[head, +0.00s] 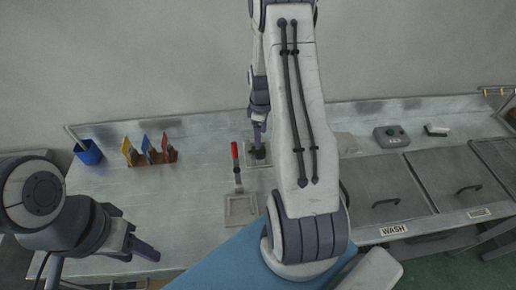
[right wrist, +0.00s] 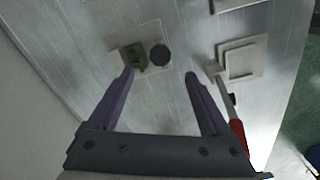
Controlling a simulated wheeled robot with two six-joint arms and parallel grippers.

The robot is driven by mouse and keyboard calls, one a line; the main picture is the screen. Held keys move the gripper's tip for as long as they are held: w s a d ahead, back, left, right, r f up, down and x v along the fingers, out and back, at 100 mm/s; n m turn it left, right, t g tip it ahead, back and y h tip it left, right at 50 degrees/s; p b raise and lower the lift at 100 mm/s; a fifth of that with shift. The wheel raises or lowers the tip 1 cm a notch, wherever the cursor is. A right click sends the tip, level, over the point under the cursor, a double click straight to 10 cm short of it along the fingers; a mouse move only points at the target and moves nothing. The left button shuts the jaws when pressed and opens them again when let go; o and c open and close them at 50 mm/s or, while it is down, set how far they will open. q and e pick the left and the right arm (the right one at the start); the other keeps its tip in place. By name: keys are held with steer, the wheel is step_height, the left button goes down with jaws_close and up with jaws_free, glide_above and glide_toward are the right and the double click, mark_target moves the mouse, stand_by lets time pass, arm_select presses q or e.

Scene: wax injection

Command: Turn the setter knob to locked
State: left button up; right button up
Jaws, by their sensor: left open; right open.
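In the right wrist view a pale square plate (right wrist: 150,36) carries a green piece (right wrist: 135,54) and a dark round knob (right wrist: 159,55) side by side. I cannot tell which of the two is the setter knob, or its setting. My right gripper (right wrist: 159,75) is open and empty, pointing at this plate, with the knob and green piece just beyond its fingertips. In the head view my right gripper (head: 258,150) is over the plate and partly hides it. My left gripper (head: 150,252) is open and empty near the bench's front left edge.
A red-handled tool (head: 235,154) lies left of my right gripper, near a square plate (head: 240,211). A blue cup (head: 88,153) and coloured items in a rack (head: 150,156) stand at the left. A button box (head: 391,137) and lidded tanks (head: 385,185) are at the right.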

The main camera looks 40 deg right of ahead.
mark_target(260, 153)
step_height(260, 153, down, 9)
steer(key=p, duration=0.2)
steer(key=shift+p, duration=0.3)
jaws_close()
